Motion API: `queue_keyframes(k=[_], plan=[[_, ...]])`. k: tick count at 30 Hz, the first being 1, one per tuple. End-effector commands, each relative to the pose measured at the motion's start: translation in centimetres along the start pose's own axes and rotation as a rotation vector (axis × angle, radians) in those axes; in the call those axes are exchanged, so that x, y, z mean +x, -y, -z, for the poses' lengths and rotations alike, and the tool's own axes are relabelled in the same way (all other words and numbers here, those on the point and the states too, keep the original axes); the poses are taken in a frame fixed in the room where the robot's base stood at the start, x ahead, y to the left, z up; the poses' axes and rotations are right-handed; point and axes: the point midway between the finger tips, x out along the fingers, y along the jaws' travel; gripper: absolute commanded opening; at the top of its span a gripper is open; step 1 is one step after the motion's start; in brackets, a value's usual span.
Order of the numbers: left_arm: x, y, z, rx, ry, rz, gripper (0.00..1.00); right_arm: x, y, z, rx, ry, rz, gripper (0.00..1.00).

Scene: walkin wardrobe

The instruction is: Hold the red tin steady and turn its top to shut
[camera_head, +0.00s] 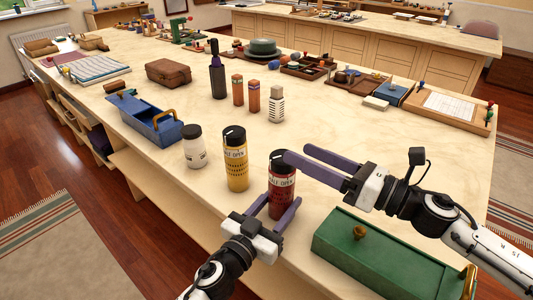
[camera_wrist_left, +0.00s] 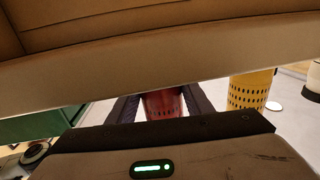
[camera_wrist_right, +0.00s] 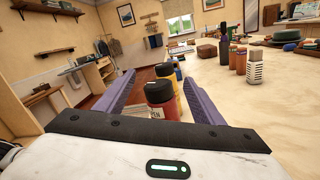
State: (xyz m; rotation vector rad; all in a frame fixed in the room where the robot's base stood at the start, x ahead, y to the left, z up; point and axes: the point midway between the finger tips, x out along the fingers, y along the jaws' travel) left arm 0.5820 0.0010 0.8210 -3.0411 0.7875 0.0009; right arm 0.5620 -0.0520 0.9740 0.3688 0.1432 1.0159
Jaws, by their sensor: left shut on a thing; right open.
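The red tin (camera_head: 282,196) stands upright near the table's front edge, with a black top (camera_head: 277,157) and a pale label reading partly "ALF OPEN". My left gripper (camera_head: 272,206) is shut on the red tin's lower body; the left wrist view shows the red tin (camera_wrist_left: 163,104) between its fingers. My right gripper (camera_head: 292,153) is open at the height of the top, one finger overlapping it in the head view. In the right wrist view the red tin (camera_wrist_right: 163,104) and its black top lie between the spread fingers. I cannot tell whether they touch the top.
A yellow tin (camera_head: 236,170) with a black top stands close left of the red tin, and a white jar (camera_head: 194,148) beyond it. A green box (camera_head: 370,255) with a knob lies at the front right. A blue caddy (camera_head: 150,122) stands left. The table centre right is clear.

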Motion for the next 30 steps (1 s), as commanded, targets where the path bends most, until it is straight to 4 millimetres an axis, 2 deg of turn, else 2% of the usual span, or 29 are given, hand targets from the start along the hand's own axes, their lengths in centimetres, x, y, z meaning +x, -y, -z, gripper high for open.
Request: queue_keyframes(k=[3, 6, 11, 14, 24, 30], plan=[[0.0, 0.0, 0.0, 0.000, 0.001, 0.000, 0.18, -1.4, 0.4, 1.4, -0.190, -0.036, -0.021, 0.62], [0.0, 0.0, 0.0, 0.000, 0.001, 0.000, 0.18, -2.1, 0.5, 2.1, -0.298, -0.053, -0.038, 0.62], [0.0, 0.0, 0.0, 0.000, 0.000, 0.000, 0.18, -2.2, 0.5, 2.6, -0.371, -0.063, -0.052, 0.62], [0.0, 0.0, 0.0, 0.000, 0.000, 0.000, 0.18, -1.2, 0.5, 2.6, -0.378, -0.063, -0.054, 0.62], [0.0, 0.0, 0.0, 0.000, 0.000, -0.001, 0.18, 5.5, 0.1, 3.0, -0.375, -0.062, -0.053, 0.62], [0.0, 0.0, 0.0, 0.000, 0.000, -0.001, 0.18, 8.3, 0.1, 3.3, -0.374, -0.063, -0.053, 0.62]])
